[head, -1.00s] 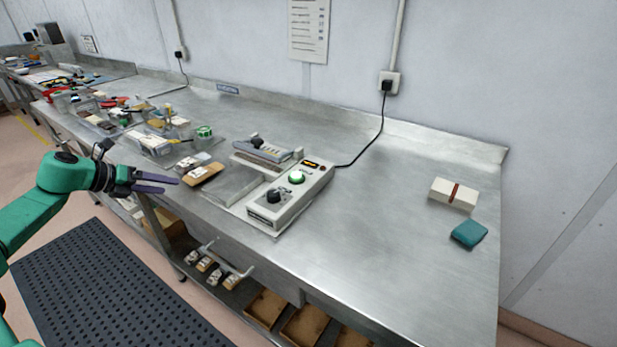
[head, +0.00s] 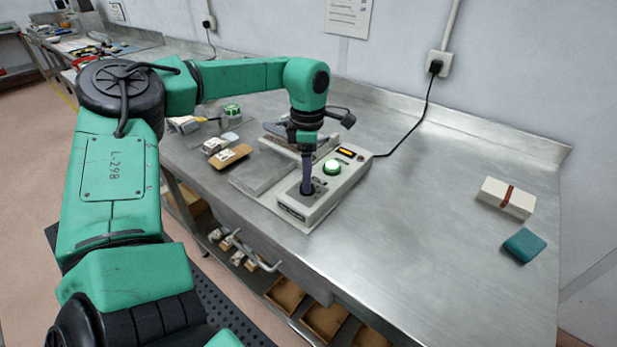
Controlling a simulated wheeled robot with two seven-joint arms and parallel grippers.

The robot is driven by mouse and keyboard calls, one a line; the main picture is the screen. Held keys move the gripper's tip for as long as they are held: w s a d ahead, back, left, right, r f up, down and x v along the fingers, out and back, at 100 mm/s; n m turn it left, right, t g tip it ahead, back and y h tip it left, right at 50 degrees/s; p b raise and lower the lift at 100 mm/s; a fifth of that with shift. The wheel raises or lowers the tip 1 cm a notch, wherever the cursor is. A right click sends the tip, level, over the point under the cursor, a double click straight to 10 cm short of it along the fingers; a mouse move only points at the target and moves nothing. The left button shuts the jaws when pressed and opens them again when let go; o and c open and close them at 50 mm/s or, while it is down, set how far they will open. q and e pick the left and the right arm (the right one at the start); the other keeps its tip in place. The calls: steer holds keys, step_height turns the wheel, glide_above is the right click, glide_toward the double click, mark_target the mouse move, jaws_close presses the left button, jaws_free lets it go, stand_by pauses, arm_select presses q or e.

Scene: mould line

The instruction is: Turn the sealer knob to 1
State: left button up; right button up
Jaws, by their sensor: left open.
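The sealer (head: 322,207) is a pale grey box on the steel bench, with a lit green button (head: 332,167) and a small orange display (head: 346,152). Its dark knob sits at the near left end of the top panel. My left gripper (head: 307,188) points straight down over the knob, its dark fingers at or around it. The fingers hide most of the knob, so its setting and any contact cannot be told. The left gripper is open. My right gripper is not in view.
The sealer's bar and plate (head: 262,170) lie left of it. A brown card piece (head: 229,156) lies further left. A banded white block (head: 507,197) and a teal pad (head: 525,244) lie at the right. A black cord runs to the wall socket (head: 437,64). The bench's middle right is clear.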

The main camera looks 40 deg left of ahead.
arm_select(q)
steer(key=shift+s+f, duration=0.2)
steer(key=shift+f, duration=0.8)
steer(key=shift+w+f, duration=0.1)
steer(key=shift+f, duration=0.1)
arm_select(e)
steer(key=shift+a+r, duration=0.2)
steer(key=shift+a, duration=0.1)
arm_select(q)
jaws_close()
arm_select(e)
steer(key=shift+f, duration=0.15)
